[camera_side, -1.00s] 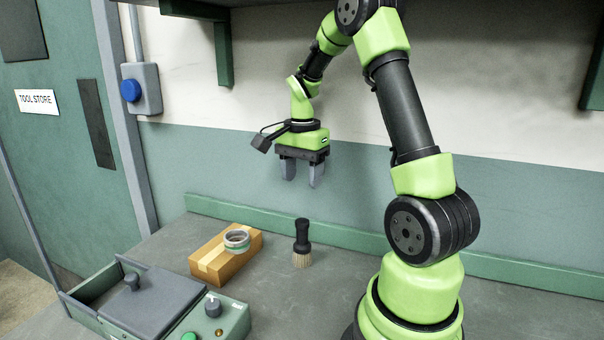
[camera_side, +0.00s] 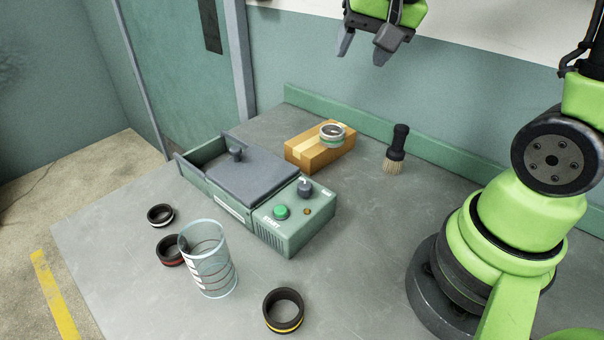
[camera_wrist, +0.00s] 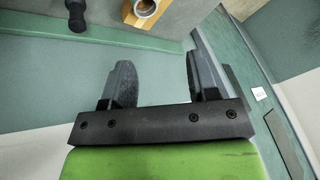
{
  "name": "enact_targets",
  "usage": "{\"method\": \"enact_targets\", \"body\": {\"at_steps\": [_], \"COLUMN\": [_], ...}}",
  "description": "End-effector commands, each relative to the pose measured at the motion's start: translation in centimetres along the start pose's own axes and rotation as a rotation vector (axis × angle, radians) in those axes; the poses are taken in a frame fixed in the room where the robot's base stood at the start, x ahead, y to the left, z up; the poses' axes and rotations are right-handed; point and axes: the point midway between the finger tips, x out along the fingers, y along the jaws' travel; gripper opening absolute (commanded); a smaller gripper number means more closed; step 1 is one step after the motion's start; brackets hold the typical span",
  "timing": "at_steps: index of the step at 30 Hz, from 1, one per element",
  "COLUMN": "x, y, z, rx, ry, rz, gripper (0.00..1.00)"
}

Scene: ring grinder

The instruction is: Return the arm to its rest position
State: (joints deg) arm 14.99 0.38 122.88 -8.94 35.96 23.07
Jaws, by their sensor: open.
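My gripper (camera_side: 361,52) is at the top of the side view, high above the back of the bench, with its two grey fingers apart. It also shows in the wrist view (camera_wrist: 158,72), with nothing between the fingers. My upper arm is cut off by the frame.
A green grinder (camera_side: 290,232) with a grey lid (camera_side: 250,180) stands mid-bench. In front are a clear cylinder (camera_side: 212,268), a yellow-banded ring (camera_side: 283,310), a red-banded ring (camera_side: 169,250) and a white-banded ring (camera_side: 160,215). The air around my gripper looks clear.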

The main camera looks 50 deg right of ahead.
Motion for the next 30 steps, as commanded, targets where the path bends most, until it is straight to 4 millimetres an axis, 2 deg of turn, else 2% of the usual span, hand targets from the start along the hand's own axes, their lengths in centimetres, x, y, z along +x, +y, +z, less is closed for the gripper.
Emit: {"method": "enact_targets", "body": {"at_steps": [1, 6, 12, 15, 30], "x": [-1.8, -6.7, -9.6, -10.2, -10.2], "y": [-0.5, -0.7, 0.3, 0.7, 0.7], "z": [1.3, 6.4, 11.3, 12.6, 12.6], "rx": [-0.04, -0.192, -0.337, -0.379, -0.379], "ry": [0.008, 0.011, 0.008, 0.007, 0.007], "rz": [-0.037, -0.162, -0.287, -0.323, -0.323], "gripper": [0.54, 0.54, 0.54, 0.54, 0.54]}}
